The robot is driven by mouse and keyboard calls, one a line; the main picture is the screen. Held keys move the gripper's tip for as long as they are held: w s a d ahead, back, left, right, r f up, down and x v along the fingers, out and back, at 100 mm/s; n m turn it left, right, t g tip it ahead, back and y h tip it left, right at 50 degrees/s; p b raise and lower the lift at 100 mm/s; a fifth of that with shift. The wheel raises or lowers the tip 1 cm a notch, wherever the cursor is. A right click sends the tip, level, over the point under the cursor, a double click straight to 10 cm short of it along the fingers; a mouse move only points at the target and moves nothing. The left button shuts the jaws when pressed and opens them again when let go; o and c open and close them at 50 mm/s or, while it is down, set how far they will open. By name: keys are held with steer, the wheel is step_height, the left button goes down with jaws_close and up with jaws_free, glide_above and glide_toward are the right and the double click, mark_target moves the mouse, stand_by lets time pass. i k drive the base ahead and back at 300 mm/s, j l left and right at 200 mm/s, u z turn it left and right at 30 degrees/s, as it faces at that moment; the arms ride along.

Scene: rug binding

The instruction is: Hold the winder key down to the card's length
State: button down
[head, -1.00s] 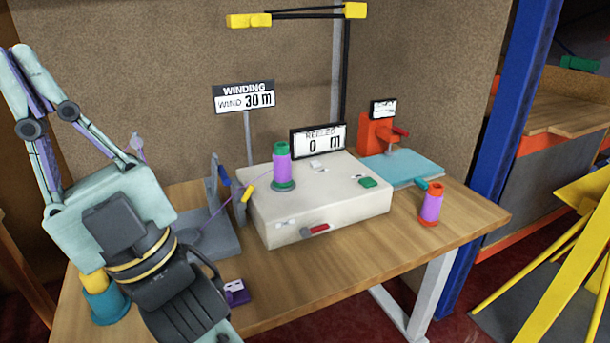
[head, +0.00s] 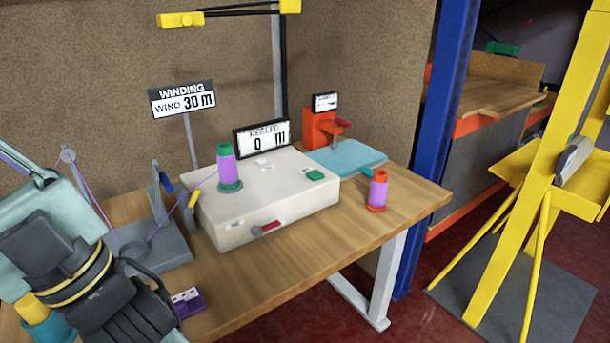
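The winder is a white box (head: 285,205) on the wooden table, with a green key (head: 315,175) on top near its right end. A purple spool with green ends (head: 226,168) stands upright on it. Its display (head: 262,138) seems to read 0 m. The card (head: 183,99) on a post behind reads WINDING, WIND 30 m. My gripper (head: 38,205) is at the left edge, well left of the winder and apart from the key.
A grey thread stand (head: 155,245) with purple thread is left of the winder. A purple spool with red ends (head: 377,190) stands at right, near a blue mat (head: 350,157) and an orange device (head: 320,130). A red lever (head: 266,228) is on the winder's front. A yellow frame (head: 520,180) stands beyond.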

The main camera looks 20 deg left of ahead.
mark_target(314, 175)
steer(key=i+l+u, duration=0.15)
steer(key=l, duration=0.2)
steer(key=i+l+u, duration=0.3)
steer(key=i+l, duration=0.15)
steer(key=l, duration=0.3)
steer(key=i+l+u, duration=0.15)
steer(key=l, duration=0.25)
